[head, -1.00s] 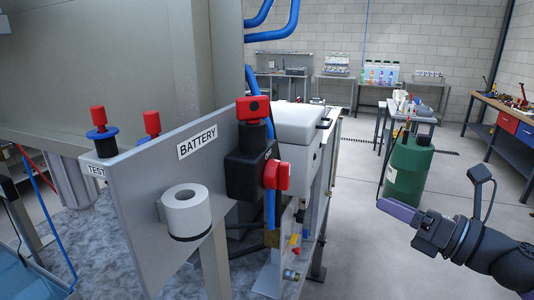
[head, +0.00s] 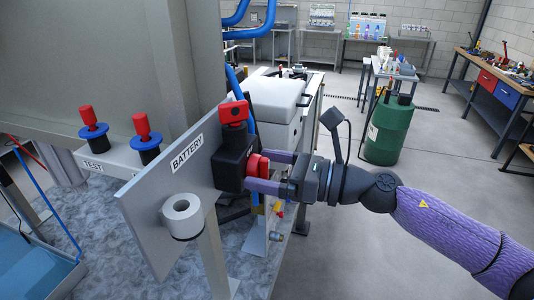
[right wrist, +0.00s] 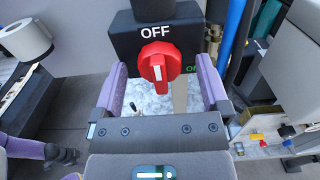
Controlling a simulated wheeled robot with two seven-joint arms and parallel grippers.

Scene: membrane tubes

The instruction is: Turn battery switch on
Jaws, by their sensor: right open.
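The battery switch is a black box (head: 232,157) beside the grey panel with the BATTERY label (head: 187,153). Its red rotary knob (right wrist: 160,64) shows in the right wrist view below the word OFF, with part of a green ON at the lower right. The knob also shows in the head view (head: 257,166). My right gripper (right wrist: 160,82) is open, with one purple finger on each side of the knob. I cannot tell whether the fingers touch it. My left gripper is not in view.
A second red handle (head: 234,112) sits on top of the black box. A white roll (head: 182,216) is mounted on the panel's near side. Blue hoses (right wrist: 233,40) run close to the switch's right. A green drum (head: 389,130) stands on the open floor behind.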

